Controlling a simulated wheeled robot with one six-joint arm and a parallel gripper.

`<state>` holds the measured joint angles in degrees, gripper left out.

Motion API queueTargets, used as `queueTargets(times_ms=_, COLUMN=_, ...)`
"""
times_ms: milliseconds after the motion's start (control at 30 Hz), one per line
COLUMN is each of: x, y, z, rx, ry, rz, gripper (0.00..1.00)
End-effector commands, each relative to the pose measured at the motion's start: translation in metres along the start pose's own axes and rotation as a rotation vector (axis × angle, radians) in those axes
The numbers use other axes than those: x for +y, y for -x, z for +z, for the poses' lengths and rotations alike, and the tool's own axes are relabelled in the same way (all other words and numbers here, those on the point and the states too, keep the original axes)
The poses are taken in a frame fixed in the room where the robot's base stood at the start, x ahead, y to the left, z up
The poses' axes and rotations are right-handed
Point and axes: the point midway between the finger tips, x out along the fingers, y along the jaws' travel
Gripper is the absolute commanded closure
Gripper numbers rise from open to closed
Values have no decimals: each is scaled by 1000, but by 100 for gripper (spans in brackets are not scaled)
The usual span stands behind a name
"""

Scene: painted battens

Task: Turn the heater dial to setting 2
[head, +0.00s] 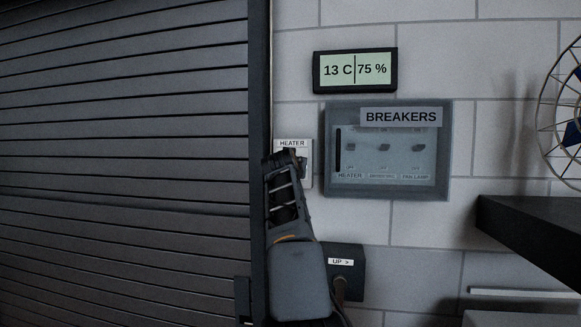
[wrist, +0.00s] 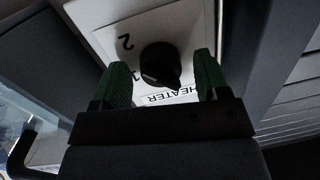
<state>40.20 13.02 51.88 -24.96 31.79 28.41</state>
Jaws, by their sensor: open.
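The heater dial (wrist: 160,65) is a round black knob on a white plate (wrist: 203,20), seen upside down in the wrist view. The figures 2 and 1 show on the plate at the left of the knob. The knob's pointed side seems to face the HEATER label, away from the 2. My gripper (wrist: 161,72) is open, with one green finger on each side of the knob; I cannot tell whether either touches it. In the head view my gripper (head: 287,158) covers most of the heater plate (head: 308,173), and the dial is hidden.
A breaker box (head: 443,150) with several switches is right of the heater plate. Above it a display (head: 355,70) reads 13 C and 75 %. A grey shutter (head: 125,160) fills the left. A dark box (head: 347,262) marked UP and a dark shelf (head: 530,220) are at the right.

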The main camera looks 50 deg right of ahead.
Motion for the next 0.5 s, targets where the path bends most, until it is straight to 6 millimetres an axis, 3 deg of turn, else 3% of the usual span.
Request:
queueTargets(times_ms=267, x=0, y=12, z=0, rx=3, ry=0, rz=-1, gripper=32)
queueTargets(times_ms=500, x=0, y=57, z=3, rx=4, ry=-1, rz=-2, gripper=32)
